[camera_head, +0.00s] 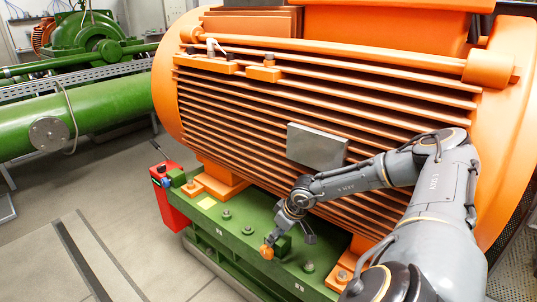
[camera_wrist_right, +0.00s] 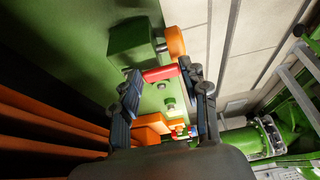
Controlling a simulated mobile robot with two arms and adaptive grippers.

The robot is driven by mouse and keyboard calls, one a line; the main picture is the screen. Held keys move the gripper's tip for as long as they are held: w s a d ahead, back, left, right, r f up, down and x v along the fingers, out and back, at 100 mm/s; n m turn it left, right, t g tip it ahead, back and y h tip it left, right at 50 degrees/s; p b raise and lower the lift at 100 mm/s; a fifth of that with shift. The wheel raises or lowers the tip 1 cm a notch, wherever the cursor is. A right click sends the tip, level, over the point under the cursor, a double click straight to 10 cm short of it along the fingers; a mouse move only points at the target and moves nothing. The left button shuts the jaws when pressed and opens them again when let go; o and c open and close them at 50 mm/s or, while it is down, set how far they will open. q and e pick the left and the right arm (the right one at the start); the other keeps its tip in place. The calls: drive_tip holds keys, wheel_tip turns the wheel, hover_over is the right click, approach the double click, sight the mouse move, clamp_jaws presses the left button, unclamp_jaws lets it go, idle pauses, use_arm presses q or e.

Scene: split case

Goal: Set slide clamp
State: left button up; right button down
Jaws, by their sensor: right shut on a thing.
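My right gripper (camera_wrist_right: 160,75) is shut on a short red bar (camera_wrist_right: 158,73) that spans between its dark fingertips. In the wrist view, a green block (camera_wrist_right: 128,44) with an orange knob (camera_wrist_right: 175,42) on a short stem lies just beyond the bar. In the head view, the orange knob (camera_head: 266,252) and the green block (camera_head: 283,246) are on the green base, just below my right gripper (camera_head: 293,224). The gripper hides the red bar there. I cannot tell for certain which part is the slide clamp. My left gripper is not in view.
A large finned orange motor (camera_head: 330,95) stands behind the green base (camera_head: 225,228), close to my right arm. Several bolts stick up from the base. A red box (camera_head: 172,203) is at its left end. Open floor (camera_head: 110,190) lies to the left.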

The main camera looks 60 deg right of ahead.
idle(0.3)
drive_tip(key=c, duration=0.7)
unclamp_jaws()
drive_tip(key=shift+r, duration=0.1)
drive_tip(key=v, duration=1.1)
drive_tip(key=shift+s+r, duration=0.2)
drive_tip(key=shift+r, duration=0.15)
